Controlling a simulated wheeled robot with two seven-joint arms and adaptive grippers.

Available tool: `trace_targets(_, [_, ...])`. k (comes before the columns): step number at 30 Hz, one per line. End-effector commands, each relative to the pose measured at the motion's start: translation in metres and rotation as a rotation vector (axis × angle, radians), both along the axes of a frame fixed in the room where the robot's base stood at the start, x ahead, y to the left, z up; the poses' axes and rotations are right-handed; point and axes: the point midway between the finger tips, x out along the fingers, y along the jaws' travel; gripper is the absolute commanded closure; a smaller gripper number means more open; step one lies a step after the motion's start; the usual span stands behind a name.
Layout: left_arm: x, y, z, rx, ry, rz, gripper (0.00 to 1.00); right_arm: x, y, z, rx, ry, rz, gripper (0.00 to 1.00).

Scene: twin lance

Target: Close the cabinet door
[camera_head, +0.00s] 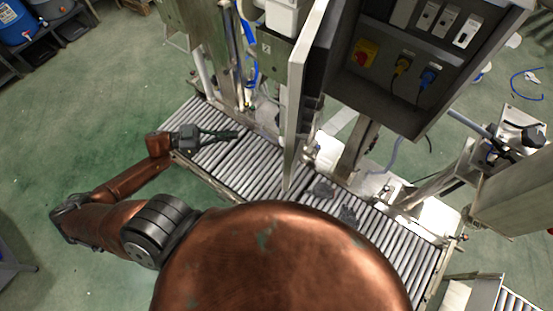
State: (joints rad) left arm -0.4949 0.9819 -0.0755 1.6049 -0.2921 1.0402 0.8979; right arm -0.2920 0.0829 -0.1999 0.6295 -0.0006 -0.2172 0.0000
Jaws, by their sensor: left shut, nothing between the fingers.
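The grey electrical cabinet (388,103) is at the upper right, with its front face, switches and plugs exposed. Its door (297,105) stands open at the cabinet's left side. I see the door nearly edge-on, a pale narrow panel jutting toward me. My left gripper (236,134) is shut and empty, left of the door and apart from it. Its dark fingers point right, toward the door, above the roller conveyor.
The roller conveyor (222,158) runs diagonally below the cabinet, with small dark lumps (323,189) on it. Metal posts and a pale box (287,17) stand behind the door on the left. Green floor is open at the left. Blue barrels (17,24) stand far at the upper left.

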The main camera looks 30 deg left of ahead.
Motion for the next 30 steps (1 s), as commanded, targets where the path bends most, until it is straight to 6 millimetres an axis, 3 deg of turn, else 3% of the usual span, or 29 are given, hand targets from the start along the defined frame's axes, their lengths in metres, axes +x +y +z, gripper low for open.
trace_targets(1, [-0.016, -0.024, 0.03, -0.015, 0.001, -0.123, 1.0, 0.006, 0.0, 0.002, 0.0, -0.007, 0.001, 0.46])
trace_targets(3, [-0.038, -0.049, 0.059, -0.038, 0.013, -0.258, 1.0, 0.008, 0.0, 0.003, 0.0, -0.009, 0.002, 0.46])
trace_targets(8, [-0.071, -0.079, 0.091, -0.064, 0.043, -0.434, 1.0, 0.0, 0.0, 0.003, 0.0, 0.003, 0.001, 0.46])
trace_targets(16, [-0.069, -0.111, 0.097, -0.071, 0.046, -0.461, 1.0, -0.027, 0.0, 0.007, -0.001, 0.035, -0.007, 0.46])
trace_targets(30, [-0.048, -0.198, 0.097, -0.069, 0.044, -0.456, 1.0, -0.005, 0.005, 0.022, 0.005, 0.007, -0.004, 0.46])
